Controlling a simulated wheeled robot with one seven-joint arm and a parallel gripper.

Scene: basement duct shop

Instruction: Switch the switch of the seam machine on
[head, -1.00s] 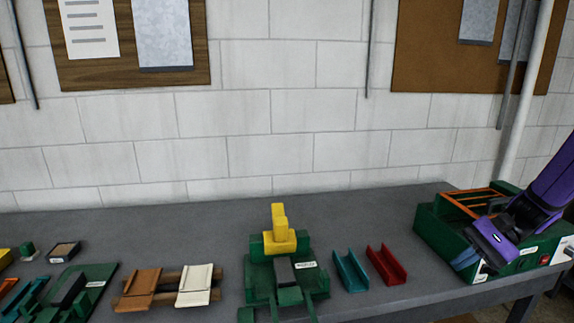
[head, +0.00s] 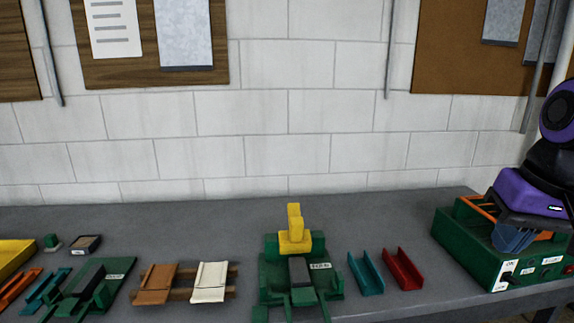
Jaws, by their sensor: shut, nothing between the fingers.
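The seam machine appears to be the green box (head: 470,250) with orange bars on top, at the right end of the bench. A small black switch (head: 507,277) sits on its front face at the left corner, between an "ON" label (head: 510,264) above and another small white label below. Which way the switch is set is too small to tell. My gripper (head: 514,238), with purple body and blue-grey fingers, is shut and empty. In the picture it lies over the box's top front edge, above the switch and apart from it. It hides part of the box's top.
A red button (head: 545,259) and more labels are on the box's front. To the left are a red channel (head: 403,268), a teal channel (head: 366,273) and a green fixture (head: 270,280) with a yellow block (head: 295,240). Bare bench lies between the channels and box.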

